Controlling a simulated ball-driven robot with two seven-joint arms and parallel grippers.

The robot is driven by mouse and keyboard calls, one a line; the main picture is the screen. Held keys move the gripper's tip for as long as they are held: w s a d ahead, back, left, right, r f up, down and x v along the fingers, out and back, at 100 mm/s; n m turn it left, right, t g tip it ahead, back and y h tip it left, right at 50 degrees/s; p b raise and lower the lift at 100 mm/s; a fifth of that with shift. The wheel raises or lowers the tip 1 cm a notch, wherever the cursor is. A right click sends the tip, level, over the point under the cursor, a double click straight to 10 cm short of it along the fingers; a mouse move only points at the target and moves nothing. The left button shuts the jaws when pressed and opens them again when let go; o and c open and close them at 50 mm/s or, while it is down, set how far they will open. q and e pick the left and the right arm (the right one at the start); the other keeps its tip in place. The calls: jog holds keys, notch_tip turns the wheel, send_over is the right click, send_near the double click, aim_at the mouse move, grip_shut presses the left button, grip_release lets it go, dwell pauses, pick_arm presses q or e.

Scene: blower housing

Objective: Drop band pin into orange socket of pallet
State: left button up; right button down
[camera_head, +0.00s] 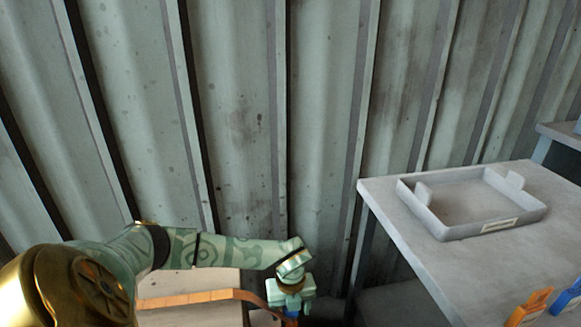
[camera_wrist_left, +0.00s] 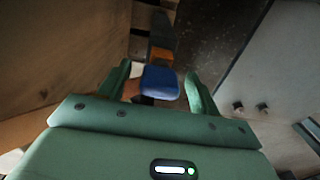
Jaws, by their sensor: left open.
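My left gripper (camera_head: 290,302) points down at the bottom middle of the head view. In the left wrist view its two green fingers (camera_wrist_left: 161,86) are open, one on each side of a blue rounded block (camera_wrist_left: 160,83). I cannot tell whether the fingers touch the block. A small orange piece (camera_wrist_left: 161,54) shows just beyond the block. I cannot tell whether these belong to the band pin. I cannot make out the pallet's orange socket for sure. My right gripper is not in view.
A grey table (camera_head: 385,197) stands at the right with a shallow grey tray (camera_head: 437,228) on it. An orange clip-like piece (camera_head: 530,307) and a blue one (camera_head: 567,296) are at its near edge. An orange-brown strip (camera_head: 190,298) runs left of my gripper. A corrugated wall (camera_head: 320,110) closes the back.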

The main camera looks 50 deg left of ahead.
pick_arm(q)
notch_tip(320, 180, up, 11)
jog(key=p, duration=0.5)
jog(key=shift+r, duration=0.1)
jog(key=shift+r+p, duration=1)
jog(key=shift+r, duration=1.4)
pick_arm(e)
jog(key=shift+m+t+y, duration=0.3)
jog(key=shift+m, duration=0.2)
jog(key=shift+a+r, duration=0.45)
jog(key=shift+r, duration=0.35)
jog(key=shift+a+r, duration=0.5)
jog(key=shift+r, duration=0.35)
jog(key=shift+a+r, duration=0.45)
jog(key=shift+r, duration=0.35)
